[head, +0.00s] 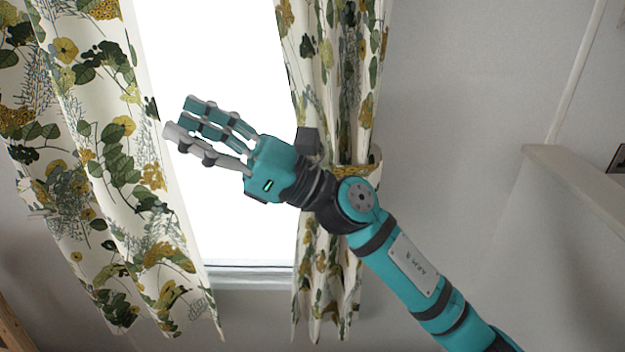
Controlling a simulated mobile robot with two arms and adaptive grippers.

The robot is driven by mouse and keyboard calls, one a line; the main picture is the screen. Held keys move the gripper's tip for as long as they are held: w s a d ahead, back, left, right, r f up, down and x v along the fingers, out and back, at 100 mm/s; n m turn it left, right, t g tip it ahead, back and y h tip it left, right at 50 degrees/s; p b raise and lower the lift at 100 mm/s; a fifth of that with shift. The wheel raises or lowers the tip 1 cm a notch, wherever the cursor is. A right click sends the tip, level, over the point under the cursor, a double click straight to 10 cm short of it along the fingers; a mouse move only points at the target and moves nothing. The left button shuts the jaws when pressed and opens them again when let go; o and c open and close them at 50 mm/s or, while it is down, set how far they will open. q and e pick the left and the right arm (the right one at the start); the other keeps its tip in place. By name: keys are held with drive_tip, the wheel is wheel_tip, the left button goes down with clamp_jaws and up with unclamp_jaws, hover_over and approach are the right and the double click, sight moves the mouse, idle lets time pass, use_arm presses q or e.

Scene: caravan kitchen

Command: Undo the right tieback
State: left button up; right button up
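The right curtain (340,60) hangs gathered beside the bright window, in a white fabric with green and yellow flowers. It narrows at the right tieback (372,160), a band in similar patterned fabric around it. My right wrist and forearm cover much of the tieback, so its fastening is hidden. My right gripper (182,118) is in front of the window, left of the tieback and apart from it. Its fingers are extended and spread a little, with nothing between them. My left gripper is not in view.
The left curtain (110,170) hangs wide at the left of the window (215,60). A pale ledge or partition (570,165) stands at the right. The wall (460,90) between it and the right curtain is bare.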

drive_tip(key=s+a+f+n+g+h, duration=0.1)
drive_tip(key=a+f+n+g+h, duration=0.15)
drive_tip(key=n+h, duration=0.4)
drive_tip(key=s+a+f+n+g+h, duration=0.1)
drive_tip(key=a+f+n+h, duration=0.1)
drive_tip(key=f+n+h, duration=0.45)
drive_tip(key=w+d+r+n+t+h, duration=0.2)
drive_tip(key=w+d+r+t+h, duration=0.3)
drive_tip(key=d, duration=0.4)
drive_tip(key=w+d+r+n+t+h, duration=0.25)
drive_tip(key=w+d+h, duration=0.3)
drive_tip(key=d, duration=0.35)
drive_tip(key=shift+h, duration=0.35)
drive_tip(key=p+x, duration=0.1)
drive_tip(key=x, duration=1.5)
drive_tip(key=shift+p, duration=0.3)
clamp_jaws()
